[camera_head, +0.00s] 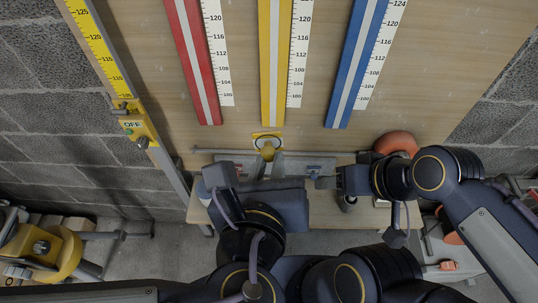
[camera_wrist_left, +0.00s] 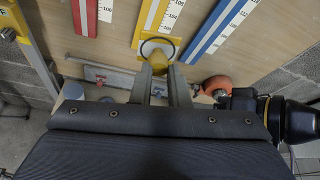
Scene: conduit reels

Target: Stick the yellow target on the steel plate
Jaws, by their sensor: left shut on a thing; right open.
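The yellow target (camera_head: 268,152) is between the fingertips of my left gripper (camera_head: 268,163), which is shut on it. In the left wrist view the target (camera_wrist_left: 166,50) shows beyond the fingers (camera_wrist_left: 160,80), in front of a dark ring on a yellow square (camera_wrist_left: 141,30) at the foot of the yellow strip. I cannot tell whether they touch. A pale metal plate (camera_head: 312,166) lies low along the board, partly behind my left fingers; I cannot tell if it is the steel plate. My right gripper (camera_head: 325,182) is open and empty, right of the left one.
The wooden board carries red (camera_head: 195,65), yellow (camera_head: 273,65) and blue (camera_head: 355,65) strips with white scales. A yellow measuring rail (camera_head: 97,45) leans at left. An orange round thing (camera_head: 397,142) sits behind my right gripper. A yellow reel (camera_head: 35,248) stands lower left.

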